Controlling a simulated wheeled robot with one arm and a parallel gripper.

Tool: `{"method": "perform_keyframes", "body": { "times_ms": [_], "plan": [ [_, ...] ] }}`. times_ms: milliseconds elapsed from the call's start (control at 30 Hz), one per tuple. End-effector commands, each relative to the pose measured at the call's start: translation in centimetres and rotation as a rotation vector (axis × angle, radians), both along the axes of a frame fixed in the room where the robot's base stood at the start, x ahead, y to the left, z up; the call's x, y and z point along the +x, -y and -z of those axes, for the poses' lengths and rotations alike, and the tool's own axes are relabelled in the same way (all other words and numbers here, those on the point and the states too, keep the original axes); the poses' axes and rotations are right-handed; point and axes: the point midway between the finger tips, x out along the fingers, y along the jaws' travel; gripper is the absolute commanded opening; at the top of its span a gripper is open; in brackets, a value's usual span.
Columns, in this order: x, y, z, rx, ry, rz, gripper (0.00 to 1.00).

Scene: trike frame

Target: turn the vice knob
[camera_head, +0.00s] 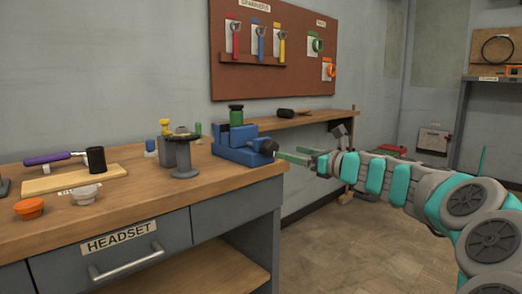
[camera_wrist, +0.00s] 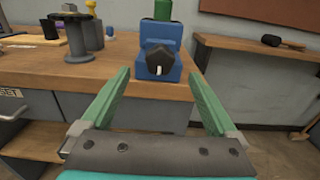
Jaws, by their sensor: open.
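The blue vice (camera_head: 243,146) stands at the right end of the wooden workbench, with a green cylinder (camera_head: 236,115) on top. Its dark knob (camera_head: 268,147) sticks out of the vice's right face in the head view. In the wrist view the black, faceted knob (camera_wrist: 160,59) faces me on the front of the blue vice (camera_wrist: 161,32). My gripper (camera_wrist: 157,72) is open, with one green finger to each side of the knob's line and nothing between them. It also shows in the head view (camera_head: 295,156), just right of the knob. I cannot tell the exact gap to the knob.
The workbench (camera_head: 130,213) also bears a dark grey spool (camera_head: 184,158), a black cup (camera_head: 95,160) and orange and grey bowls left of the vice. A drawer (camera_head: 123,252) is below. A lower wooden shelf (camera_head: 310,117) with a mallet runs behind.

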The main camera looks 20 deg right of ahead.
Motion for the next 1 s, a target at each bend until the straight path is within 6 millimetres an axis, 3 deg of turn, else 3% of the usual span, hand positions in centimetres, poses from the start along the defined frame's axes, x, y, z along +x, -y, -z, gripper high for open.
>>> {"method": "perform_keyframes", "body": {
  "times_ms": [533,933,1000],
  "plan": [
    [6.5,-2.3,0.0,0.006,-0.001,-0.001,0.94],
    [7.3,-2.6,0.0,0.006,0.0,0.0,0.94],
    [7.3,-2.6,0.0,0.006,-0.001,0.0,0.88]
  ]
}}
